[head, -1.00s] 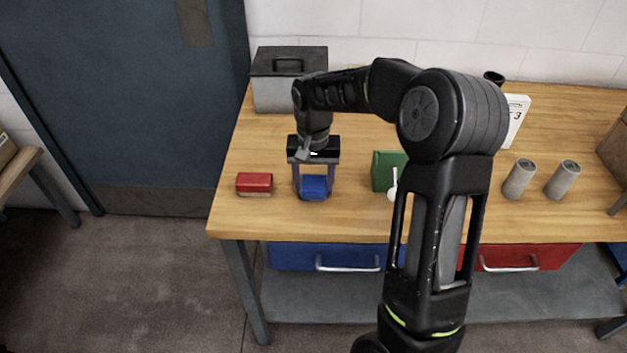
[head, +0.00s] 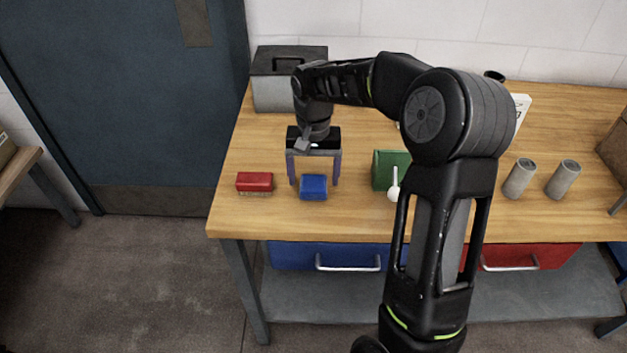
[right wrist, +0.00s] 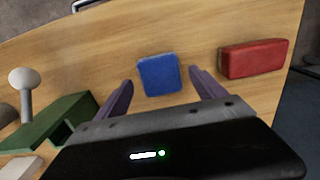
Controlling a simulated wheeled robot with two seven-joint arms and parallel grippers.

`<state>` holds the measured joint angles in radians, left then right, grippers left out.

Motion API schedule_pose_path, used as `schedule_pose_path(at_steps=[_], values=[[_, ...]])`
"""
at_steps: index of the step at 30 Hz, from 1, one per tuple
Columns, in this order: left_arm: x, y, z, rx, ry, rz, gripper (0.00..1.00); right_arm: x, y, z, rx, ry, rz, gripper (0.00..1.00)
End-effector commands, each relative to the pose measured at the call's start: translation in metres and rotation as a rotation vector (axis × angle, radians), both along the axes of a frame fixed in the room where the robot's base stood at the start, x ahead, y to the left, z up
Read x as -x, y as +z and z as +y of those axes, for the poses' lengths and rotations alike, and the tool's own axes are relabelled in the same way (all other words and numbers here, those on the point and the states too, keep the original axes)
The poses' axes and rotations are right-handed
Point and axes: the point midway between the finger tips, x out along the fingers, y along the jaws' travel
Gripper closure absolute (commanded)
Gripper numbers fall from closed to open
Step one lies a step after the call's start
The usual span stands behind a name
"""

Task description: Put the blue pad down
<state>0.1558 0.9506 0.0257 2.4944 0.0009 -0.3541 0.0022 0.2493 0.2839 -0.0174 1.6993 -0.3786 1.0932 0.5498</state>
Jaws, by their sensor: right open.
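The blue pad (head: 313,187) lies on the wooden table near its front left; it also shows in the right wrist view (right wrist: 158,75). My right gripper (head: 314,184) is open, its two purple fingers standing apart just behind the pad. In the right wrist view the right gripper (right wrist: 162,88) has a finger to each side of the pad's near end, with gaps between, and holds nothing. My left gripper is not in view.
A red block (head: 254,182) lies left of the pad. A green box (head: 390,170) and a white-knobbed stick (head: 394,190) stand to its right. A grey lidded box (head: 289,80) is behind. Two grey cylinders (head: 519,179) (head: 562,180) stand farther right on the table (head: 460,222).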

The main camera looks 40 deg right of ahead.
Motion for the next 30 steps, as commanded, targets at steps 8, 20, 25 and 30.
schedule_pose_path(at_steps=[8,20,25,30], values=[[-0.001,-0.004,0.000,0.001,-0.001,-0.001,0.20,-0.001,0.058,0.001,0.000,0.001,-0.006,0.20],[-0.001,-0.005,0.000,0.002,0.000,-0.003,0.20,0.000,0.100,0.001,0.000,0.001,-0.001,0.20],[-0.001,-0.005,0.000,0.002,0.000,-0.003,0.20,0.000,0.100,0.001,-0.001,0.001,-0.001,0.20],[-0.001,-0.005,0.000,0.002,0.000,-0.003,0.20,0.000,0.100,0.001,-0.001,0.001,-0.001,0.20]])
